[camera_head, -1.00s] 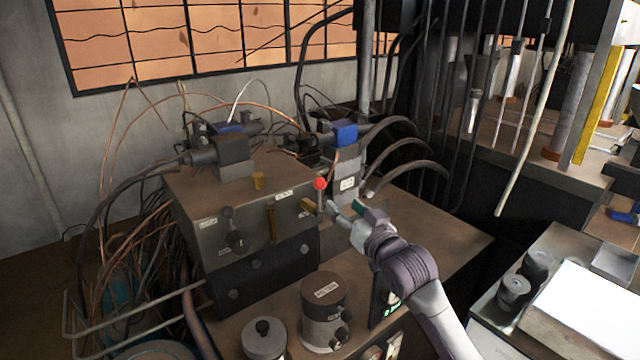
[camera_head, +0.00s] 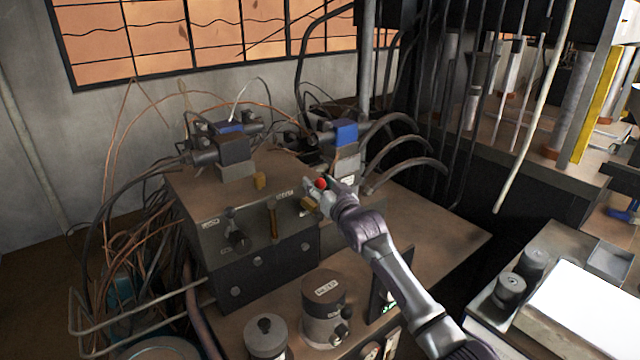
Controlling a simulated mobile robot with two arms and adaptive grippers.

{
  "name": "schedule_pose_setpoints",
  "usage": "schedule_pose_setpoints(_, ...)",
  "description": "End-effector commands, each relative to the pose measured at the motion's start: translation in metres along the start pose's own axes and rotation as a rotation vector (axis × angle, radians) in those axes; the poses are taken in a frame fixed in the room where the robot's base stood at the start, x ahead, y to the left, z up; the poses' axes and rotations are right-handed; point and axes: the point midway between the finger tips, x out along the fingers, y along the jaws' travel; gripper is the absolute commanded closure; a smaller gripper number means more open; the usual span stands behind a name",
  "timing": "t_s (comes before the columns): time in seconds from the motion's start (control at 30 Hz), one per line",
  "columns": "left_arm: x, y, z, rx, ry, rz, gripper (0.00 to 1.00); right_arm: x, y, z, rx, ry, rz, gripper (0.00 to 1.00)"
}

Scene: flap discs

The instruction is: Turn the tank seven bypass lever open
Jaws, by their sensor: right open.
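A hydraulic block (camera_head: 222,210) stands on the brown bench with small labels on its top edge and front. A lever with a red ball knob (camera_head: 321,183) rises at its right end. My right gripper (camera_head: 316,187) is open at the red knob, with its fingers around or beside it; contact cannot be told. The lever's shaft is mostly hidden by the gripper. A brass-coloured lever (camera_head: 272,218) and a dark knobbed lever (camera_head: 231,228) are on the block's front. The labels are too small to read. My left gripper is not in view.
Two valves with blue parts (camera_head: 345,132) stand behind, with hoses and cables around them. A labelled cylinder (camera_head: 323,305) and a smaller round pot (camera_head: 265,338) stand in front. The bench top (camera_head: 425,235) to the right is clear.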

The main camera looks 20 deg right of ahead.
Motion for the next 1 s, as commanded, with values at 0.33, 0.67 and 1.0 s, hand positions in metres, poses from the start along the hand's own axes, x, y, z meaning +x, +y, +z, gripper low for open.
schedule_pose_setpoints(0.33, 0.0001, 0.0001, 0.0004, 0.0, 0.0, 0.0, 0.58, -0.0002, -0.0002, -0.0001, 0.0, 0.0, 0.0, 0.75)
schedule_pose_setpoints(0.67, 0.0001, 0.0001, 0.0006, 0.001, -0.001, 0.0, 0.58, -0.0003, -0.0001, -0.0001, -0.001, 0.0, 0.0, 1.0)
schedule_pose_setpoints(1.0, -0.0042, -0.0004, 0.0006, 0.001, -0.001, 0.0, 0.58, -0.0002, -0.0005, -0.0011, 0.046, -0.009, 0.002, 1.0)
